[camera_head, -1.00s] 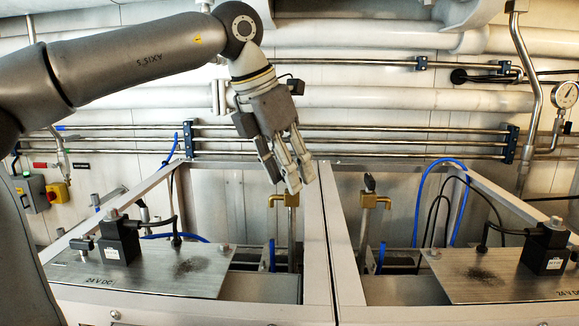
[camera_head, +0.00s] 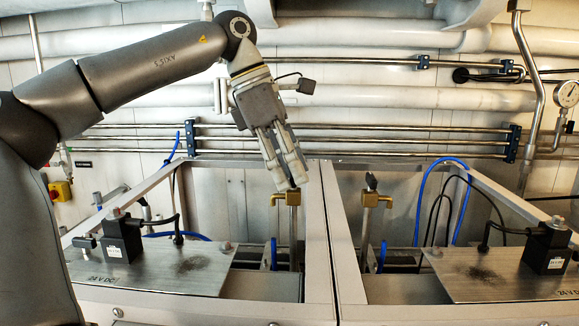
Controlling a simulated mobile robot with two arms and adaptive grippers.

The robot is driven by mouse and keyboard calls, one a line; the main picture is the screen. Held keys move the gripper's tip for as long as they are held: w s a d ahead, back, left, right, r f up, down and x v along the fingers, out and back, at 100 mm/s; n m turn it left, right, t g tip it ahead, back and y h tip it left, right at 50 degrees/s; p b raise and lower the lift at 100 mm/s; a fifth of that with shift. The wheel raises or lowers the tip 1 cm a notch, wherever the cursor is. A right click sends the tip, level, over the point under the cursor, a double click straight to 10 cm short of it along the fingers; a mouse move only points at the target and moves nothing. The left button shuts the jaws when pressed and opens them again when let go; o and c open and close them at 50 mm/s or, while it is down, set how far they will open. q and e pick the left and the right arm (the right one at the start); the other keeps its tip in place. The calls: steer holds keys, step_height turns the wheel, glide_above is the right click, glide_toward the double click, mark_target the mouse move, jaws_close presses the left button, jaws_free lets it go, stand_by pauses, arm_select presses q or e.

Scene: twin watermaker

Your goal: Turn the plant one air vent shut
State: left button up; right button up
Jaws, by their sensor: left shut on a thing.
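Two brass valves stand on upright pipes inside the metal frames. The left brass valve (camera_head: 292,199) is in the left frame, and the right brass valve (camera_head: 376,201) is in the right frame with a dark handle on top. My left gripper (camera_head: 289,185) points down at the top of the left valve. Its fingers are close together and shut on the small vent handle there, which they hide. I cannot tell from the picture how far the handle is turned. My right gripper is not in view.
Metal plates with black solenoid blocks (camera_head: 122,238) (camera_head: 546,248) lie left and right. Frame bars (camera_head: 327,240) rise between the valves. Steel pipes run along the back wall, and a blue hose (camera_head: 418,200) loops at right. A gauge (camera_head: 566,94) hangs far right.

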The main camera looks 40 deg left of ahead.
arm_select(q)
steer(key=shift+r, duration=0.15)
stand_by(0.3)
steer(key=o, duration=1)
steer(key=v, duration=1.2)
steer(key=shift+a, duration=0.1)
